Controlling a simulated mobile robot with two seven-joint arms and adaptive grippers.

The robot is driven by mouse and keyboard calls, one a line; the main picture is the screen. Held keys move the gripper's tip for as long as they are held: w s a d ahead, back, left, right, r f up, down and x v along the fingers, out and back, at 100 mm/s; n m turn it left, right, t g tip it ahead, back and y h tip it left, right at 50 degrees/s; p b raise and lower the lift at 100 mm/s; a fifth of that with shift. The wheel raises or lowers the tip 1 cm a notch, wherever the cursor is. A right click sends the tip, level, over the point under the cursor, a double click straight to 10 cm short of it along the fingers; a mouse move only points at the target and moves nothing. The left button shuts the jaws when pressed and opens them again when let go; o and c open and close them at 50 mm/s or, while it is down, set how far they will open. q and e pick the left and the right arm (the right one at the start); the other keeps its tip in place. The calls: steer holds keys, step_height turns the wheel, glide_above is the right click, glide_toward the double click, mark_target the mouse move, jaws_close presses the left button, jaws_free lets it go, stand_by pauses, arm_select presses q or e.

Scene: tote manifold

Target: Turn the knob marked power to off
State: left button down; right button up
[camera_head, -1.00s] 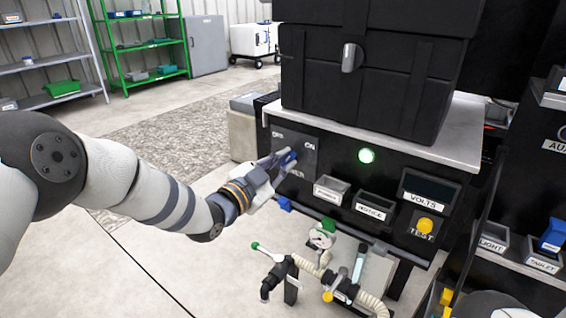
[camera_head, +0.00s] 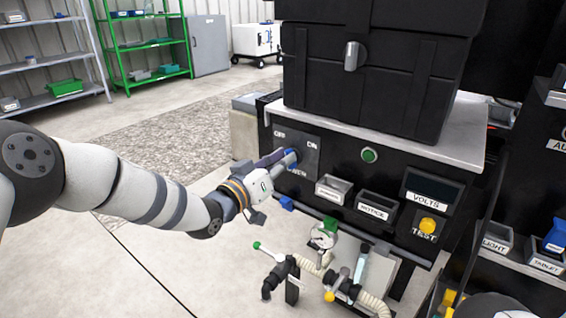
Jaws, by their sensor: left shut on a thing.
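The power knob (camera_head: 292,154) shows as a small blue part on a dark plate (camera_head: 309,150) at the left of the black panel front. Which mark the knob points to is hard to tell. The round green lamp (camera_head: 369,155) on the panel is dull and unlit. My right gripper is not in view.
A large black case (camera_head: 375,75) stands on the bench top above the panel. Small labelled bins (camera_head: 377,206), a dark VOLTS display (camera_head: 432,188) and a yellow TEST button (camera_head: 428,225) sit to the right. Pipes and valves (camera_head: 318,268) stand below. The floor at left is clear.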

arm_select(q)
steer(key=shift+f+n+b, duration=0.15)
steer(key=shift+n+b, duration=0.4)
steer(key=shift+n, duration=1.75)
steer(key=c, duration=1.6)
jaws_free()
steer(key=shift+a, duration=0.1)
steer(key=v, duration=1.2)
